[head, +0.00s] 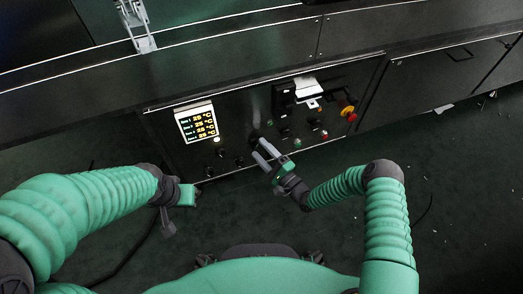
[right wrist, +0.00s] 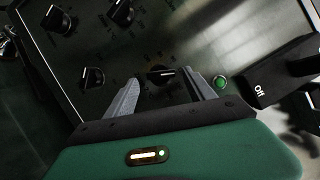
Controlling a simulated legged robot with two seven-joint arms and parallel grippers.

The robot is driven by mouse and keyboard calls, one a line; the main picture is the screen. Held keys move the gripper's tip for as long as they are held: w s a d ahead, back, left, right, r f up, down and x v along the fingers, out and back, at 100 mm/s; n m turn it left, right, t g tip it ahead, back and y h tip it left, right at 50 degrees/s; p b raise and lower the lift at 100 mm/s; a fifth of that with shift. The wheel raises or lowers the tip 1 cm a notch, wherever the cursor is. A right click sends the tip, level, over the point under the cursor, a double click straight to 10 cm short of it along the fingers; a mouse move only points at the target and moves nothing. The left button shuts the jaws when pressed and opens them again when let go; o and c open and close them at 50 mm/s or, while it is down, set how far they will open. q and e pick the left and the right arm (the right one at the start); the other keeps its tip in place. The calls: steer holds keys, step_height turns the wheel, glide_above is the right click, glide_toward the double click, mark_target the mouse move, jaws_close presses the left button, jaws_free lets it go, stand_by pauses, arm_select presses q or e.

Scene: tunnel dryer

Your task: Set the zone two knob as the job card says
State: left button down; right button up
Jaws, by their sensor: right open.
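The control panel (head: 232,130) carries a lit display (head: 197,121) with several zone temperature lines and several dark knobs. In the right wrist view, one black knob (right wrist: 160,73) with a pale pointer line sits between the fingers of my right gripper (right wrist: 163,88). The fingers are open, with gaps on both sides of the knob. The head view shows my right gripper (head: 262,155) at the panel. Three more knobs, such as one at upper left (right wrist: 58,19), show nearby.
A green button (right wrist: 220,82) and a black switch handle marked Off (right wrist: 260,90) are close to the right fingers. Dark floor lies below.

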steer(key=p+v, duration=0.5)
steer(key=v, duration=1.1)
steer(key=shift+s+d+f+p, duration=0.2)
steer(key=shift+s+p, duration=0.05)
steer(key=shift+p, duration=0.15)
